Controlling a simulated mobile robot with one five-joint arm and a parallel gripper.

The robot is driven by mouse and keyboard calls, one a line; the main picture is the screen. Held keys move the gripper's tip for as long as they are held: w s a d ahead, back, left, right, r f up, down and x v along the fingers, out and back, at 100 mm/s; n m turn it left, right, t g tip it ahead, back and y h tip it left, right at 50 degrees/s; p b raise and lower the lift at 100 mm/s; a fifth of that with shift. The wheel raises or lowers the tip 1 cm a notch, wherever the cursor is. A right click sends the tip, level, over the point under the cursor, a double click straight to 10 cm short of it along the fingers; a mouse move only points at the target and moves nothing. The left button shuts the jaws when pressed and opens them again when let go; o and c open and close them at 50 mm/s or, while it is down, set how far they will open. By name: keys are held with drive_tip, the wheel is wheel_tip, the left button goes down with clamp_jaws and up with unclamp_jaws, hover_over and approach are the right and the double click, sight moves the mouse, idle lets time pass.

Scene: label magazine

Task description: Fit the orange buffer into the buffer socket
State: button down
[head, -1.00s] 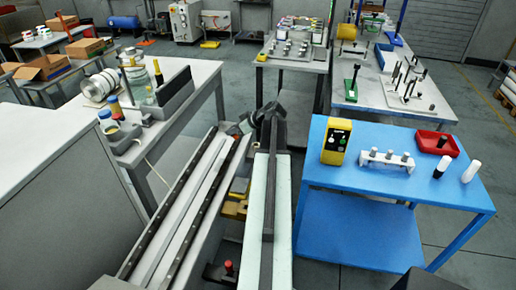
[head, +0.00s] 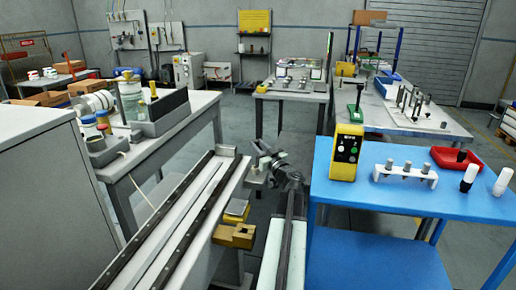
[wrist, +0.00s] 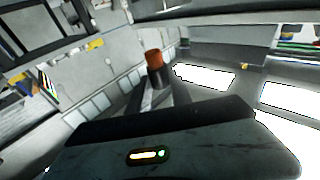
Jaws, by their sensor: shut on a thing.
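The orange buffer (wrist: 154,58) shows in the wrist view as an orange cap on a grey cylinder. My gripper (wrist: 157,88) is shut on its grey part, with the orange end sticking out beyond the fingers. In the head view my gripper (head: 262,150) is raised beyond the far end of my arm, between the rail bench and the blue table; the buffer is too small or hidden to make out there. I cannot identify the buffer socket with certainty. A notched ochre block (head: 237,235) sits beside the rail bench, left of my arm.
The long rail bench (head: 178,215) runs along my left. The blue table (head: 400,200) on the right carries a yellow device (head: 346,152), a white rack (head: 404,174) and a red tray (head: 455,157). Open floor lies beyond my gripper, before the back tables.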

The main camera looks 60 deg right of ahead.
drive_tip(key=shift+s+f+b, duration=0.1)
drive_tip(key=shift+f+b, duration=2.85)
drive_tip(key=shift+f, duration=0.05)
drive_tip(key=shift+f+b, duration=1.6)
drive_tip(key=c, duration=1.1)
unclamp_jaws()
drive_tip(key=shift+r, duration=0.1)
wheel_tip(320, 180, up, 9)
drive_tip(key=p, duration=0.9)
drive_tip(key=shift+a+r, duration=0.1)
drive_tip(key=shift+r, duration=0.05)
